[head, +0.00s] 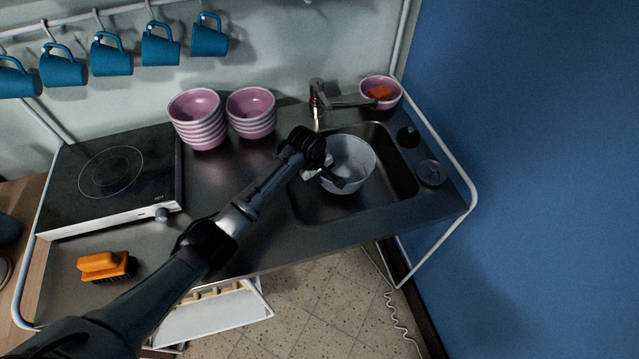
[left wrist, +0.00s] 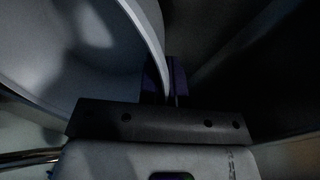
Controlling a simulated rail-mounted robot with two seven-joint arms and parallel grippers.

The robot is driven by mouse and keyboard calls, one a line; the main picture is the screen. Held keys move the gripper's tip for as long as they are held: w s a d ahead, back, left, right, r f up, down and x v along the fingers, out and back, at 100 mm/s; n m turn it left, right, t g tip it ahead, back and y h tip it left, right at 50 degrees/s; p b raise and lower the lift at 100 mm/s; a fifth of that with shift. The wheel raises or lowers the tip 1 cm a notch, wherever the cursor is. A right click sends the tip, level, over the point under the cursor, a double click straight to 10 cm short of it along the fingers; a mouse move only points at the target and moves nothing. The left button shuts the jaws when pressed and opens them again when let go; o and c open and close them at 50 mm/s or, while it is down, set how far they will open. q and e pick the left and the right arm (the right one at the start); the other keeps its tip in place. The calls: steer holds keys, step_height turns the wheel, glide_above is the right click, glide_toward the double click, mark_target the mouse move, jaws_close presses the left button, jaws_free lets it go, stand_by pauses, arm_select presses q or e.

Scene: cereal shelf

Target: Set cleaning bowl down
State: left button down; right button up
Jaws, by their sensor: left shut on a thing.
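The cleaning bowl (head: 352,160), a pale grey-white bowl, is over or in the sink basin (head: 398,178) in the head view, upright or nearly so. I cannot tell whether its base touches the basin floor. My left gripper (head: 330,178) is shut on the bowl's near left rim. In the left wrist view the bowl wall (left wrist: 75,45) fills the upper left, and its rim runs down between the fingers of the gripper (left wrist: 165,85). My arm hides a little of the bowl's left side. My right gripper does not show.
The faucet (head: 317,100) stands behind the basin. A pink bowl with an orange thing (head: 380,92) is at the back right corner. Stacked pink bowls (head: 200,120), a hot plate (head: 110,175) and an orange brush (head: 104,265) are to the left. Blue mugs (head: 160,45) hang above.

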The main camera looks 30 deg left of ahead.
arm_select(q)
steer(key=x, duration=0.2)
steer(key=b+x, duration=0.1)
steer(key=shift+s+a+f, duration=0.15)
steer(key=shift+s, duration=0.15)
steer(key=shift+f, duration=0.15)
steer(key=shift+f, duration=0.2)
steer(key=c, duration=1.3)
jaws_free()
